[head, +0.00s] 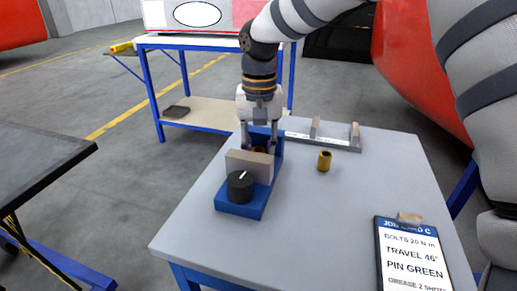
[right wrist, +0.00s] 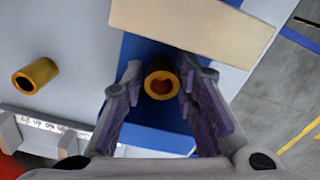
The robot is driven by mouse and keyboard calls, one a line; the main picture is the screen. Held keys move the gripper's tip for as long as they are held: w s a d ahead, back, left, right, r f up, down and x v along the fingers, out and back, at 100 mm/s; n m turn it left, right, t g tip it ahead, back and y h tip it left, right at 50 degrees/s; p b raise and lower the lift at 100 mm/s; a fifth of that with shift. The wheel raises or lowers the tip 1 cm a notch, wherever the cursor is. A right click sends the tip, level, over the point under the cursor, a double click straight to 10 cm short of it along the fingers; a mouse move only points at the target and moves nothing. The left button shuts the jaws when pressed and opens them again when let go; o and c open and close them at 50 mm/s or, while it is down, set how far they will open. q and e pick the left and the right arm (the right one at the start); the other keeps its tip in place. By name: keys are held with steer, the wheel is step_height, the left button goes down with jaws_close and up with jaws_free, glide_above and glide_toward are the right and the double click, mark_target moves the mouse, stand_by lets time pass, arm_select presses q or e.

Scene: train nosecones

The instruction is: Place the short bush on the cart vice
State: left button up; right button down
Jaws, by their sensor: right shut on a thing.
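The blue vice (head: 228,207) stands on the grey cart top, with a beige jaw plate (head: 246,165) and a black knob with a white mark. My right gripper (head: 258,146) points down over the vice behind the jaw plate. It is shut on a brass bush (right wrist: 161,88), whose open end faces the wrist camera; the blue vice body (right wrist: 145,140) lies beneath it. In the head view the fingers and jaw plate mostly hide this bush. I cannot tell whether it touches the vice, nor its length. My left gripper is out of view.
A grey rack (head: 335,142) with two uprights lies at the cart's back edge. A job card (head: 410,255) lies at the front right. The cart top (head: 330,205) between vice and card is clear. A dark table (head: 40,165) stands at left, a blue-legged bench (head: 205,112) behind.

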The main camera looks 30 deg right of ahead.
steer(key=c, duration=1.3)
jaws_free()
step_height(320, 180, up, 12)
steer(key=shift+r, duration=0.15)
